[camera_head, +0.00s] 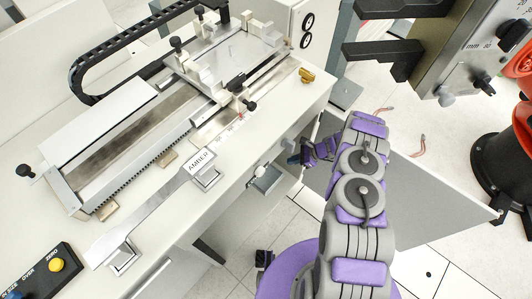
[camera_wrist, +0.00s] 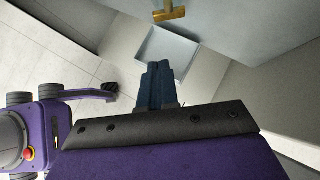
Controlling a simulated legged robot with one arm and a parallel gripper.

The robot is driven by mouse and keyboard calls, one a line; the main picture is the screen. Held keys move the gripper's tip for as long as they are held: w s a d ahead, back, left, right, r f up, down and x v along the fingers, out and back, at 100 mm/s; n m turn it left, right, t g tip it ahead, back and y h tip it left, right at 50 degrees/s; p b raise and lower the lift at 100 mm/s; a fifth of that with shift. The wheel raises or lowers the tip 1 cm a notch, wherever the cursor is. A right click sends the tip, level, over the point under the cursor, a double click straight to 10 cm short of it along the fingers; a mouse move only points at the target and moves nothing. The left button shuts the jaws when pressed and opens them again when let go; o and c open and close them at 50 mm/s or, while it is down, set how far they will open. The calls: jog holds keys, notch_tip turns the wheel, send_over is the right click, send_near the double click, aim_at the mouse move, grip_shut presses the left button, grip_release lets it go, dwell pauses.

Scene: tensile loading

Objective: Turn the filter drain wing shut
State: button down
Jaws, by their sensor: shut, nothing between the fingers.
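A brass T-shaped wing (camera_wrist: 169,13), which looks like the drain wing, shows at the top edge of the wrist view, partly cut off. Its bar lies nearly level in the picture. My gripper (camera_wrist: 160,66) is shut and empty, its two dark blue fingers side by side. Its tips point toward the wing with a clear gap between. In the head view my gripper (camera_head: 294,159) is beside the bench front, right of a small white cylinder (camera_head: 261,170). I cannot make out the wing there.
A pale square tray (camera_wrist: 168,48) lies beyond my fingertips; a grey tray (camera_head: 268,182) shows under the white cylinder. The bench (camera_head: 235,165) carries a long machine. An open grey door panel (camera_head: 440,185) stands right of my arm. A brass piece (camera_head: 306,75) sits on the bench corner.

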jog(key=a+r+b+x, duration=0.1)
jog(key=b+x, duration=0.3)
jog(key=x, duration=0.8)
jog(key=shift+w+a, duration=0.4)
jog(key=shift+a+r, duration=0.15)
